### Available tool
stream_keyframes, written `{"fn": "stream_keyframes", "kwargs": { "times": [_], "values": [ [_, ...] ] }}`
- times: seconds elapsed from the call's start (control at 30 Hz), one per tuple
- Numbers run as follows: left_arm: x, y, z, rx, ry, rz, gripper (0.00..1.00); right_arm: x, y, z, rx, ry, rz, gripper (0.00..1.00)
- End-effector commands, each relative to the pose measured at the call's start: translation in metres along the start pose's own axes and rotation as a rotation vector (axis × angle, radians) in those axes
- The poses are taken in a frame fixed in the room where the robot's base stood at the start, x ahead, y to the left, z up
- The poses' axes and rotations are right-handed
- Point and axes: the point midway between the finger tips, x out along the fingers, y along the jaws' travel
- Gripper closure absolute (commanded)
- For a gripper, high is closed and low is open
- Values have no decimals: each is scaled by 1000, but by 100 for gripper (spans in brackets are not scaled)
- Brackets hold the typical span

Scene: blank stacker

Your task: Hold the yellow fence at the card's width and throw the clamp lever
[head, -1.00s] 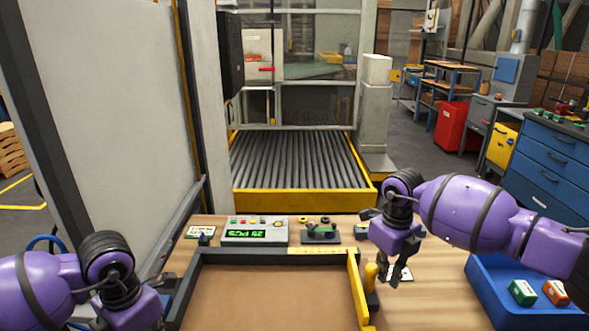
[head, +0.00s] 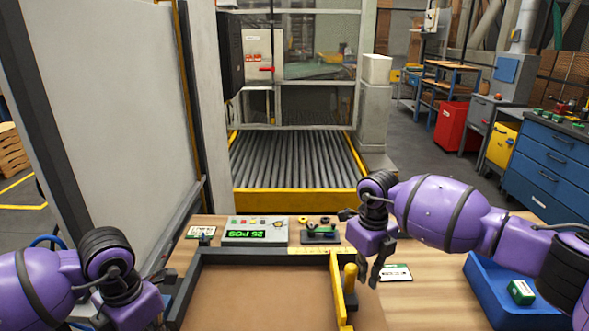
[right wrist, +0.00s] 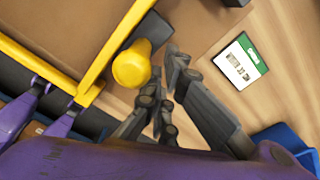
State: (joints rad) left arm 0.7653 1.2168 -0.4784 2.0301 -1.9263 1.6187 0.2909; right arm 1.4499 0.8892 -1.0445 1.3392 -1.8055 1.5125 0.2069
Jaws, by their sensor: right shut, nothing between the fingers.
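The yellow fence (head: 338,292) runs along the right side of the brown board in the dark frame (head: 262,257). A yellow knob (head: 350,273), apparently the clamp lever's handle, stands upright just right of the fence; it also shows in the right wrist view (right wrist: 130,66). A white card with a green edge (head: 397,273) lies flat on the table to the right; it also shows in the right wrist view (right wrist: 240,62). My right gripper (head: 371,278) is shut and empty between knob and card, apart from the card. My left gripper (head: 136,310) is at lower left, its fingers hidden.
A counter box with a green display (head: 254,232) stands behind the frame, with small parts (head: 320,233) beside it. A blue bin (head: 484,288) holding a green box (head: 521,291) is at the right. Bare wooden table lies between the card and the bin.

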Motion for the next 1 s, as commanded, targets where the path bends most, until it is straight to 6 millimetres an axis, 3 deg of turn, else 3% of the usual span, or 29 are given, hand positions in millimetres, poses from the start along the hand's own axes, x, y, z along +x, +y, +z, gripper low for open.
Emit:
{"fn": "stream_keyframes", "kwargs": {
  "times": [1.0],
  "values": [
    [-4,0,1,0,-4,3,100,-2,42,26,-1,-5,1,100]
  ]
}}
